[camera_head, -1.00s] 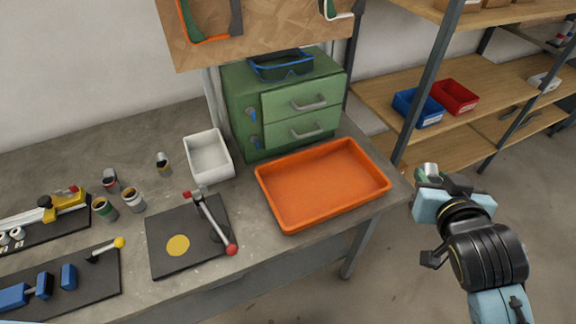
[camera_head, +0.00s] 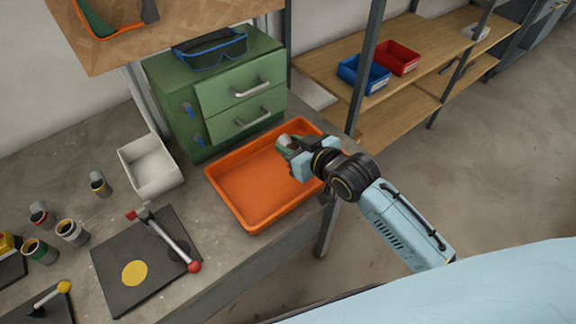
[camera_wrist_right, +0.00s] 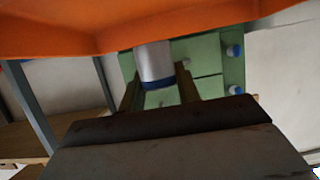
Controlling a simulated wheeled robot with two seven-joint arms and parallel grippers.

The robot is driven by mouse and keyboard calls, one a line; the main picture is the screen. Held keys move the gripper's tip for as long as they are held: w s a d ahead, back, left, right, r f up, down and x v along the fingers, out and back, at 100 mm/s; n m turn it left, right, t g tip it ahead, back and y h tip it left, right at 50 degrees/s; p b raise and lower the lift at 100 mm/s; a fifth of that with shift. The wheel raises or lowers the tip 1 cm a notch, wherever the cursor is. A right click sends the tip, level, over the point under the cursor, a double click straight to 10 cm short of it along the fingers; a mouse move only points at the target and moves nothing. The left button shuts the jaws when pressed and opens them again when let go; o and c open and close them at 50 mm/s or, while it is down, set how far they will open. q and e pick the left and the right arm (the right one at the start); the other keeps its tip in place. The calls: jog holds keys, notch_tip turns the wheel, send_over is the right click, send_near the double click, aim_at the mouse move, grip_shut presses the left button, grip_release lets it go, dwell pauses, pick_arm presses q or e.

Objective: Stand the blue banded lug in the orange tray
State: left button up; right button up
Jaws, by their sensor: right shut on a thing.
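My right gripper (camera_head: 292,152) is over the right part of the orange tray (camera_head: 222,192) in the head view. It is shut on the blue banded lug (camera_wrist_right: 153,62), a silver cylinder with a blue band, held between the fingers in the right wrist view. In the head view the lug (camera_head: 285,141) is small and partly covered by the fingers, and its band is not clear. The right wrist view seems upside down, with the tray (camera_wrist_right: 200,30) along its top edge. The tray looks empty. The gap between lug and tray floor is hard to judge. My left gripper is out of view.
A green drawer cabinet (camera_head: 185,100) stands behind the tray. A white bin (camera_head: 135,155) is to the left. A dark plate with a red-knobbed lever (camera_head: 168,245) is in front of the bin. Several other banded cylinders (camera_head: 72,232) stand further left. Shelves rise behind right.

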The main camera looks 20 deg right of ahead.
jog(key=shift+f+b, duration=0.5)
jog(key=shift+f, duration=2.25)
jog(key=shift+f, duration=0.2)
jog(key=o, duration=1)
jog(key=shift+r, duration=0.2)
jog(key=shift+s+d+r, duration=0.1)
jog(key=shift+s, duration=0.15)
jog(key=p+v, duration=0.2)
jog(key=v, duration=0.9)
jog(key=shift+s+d+r, duration=0.1)
jog(key=shift+s+r, duration=0.05)
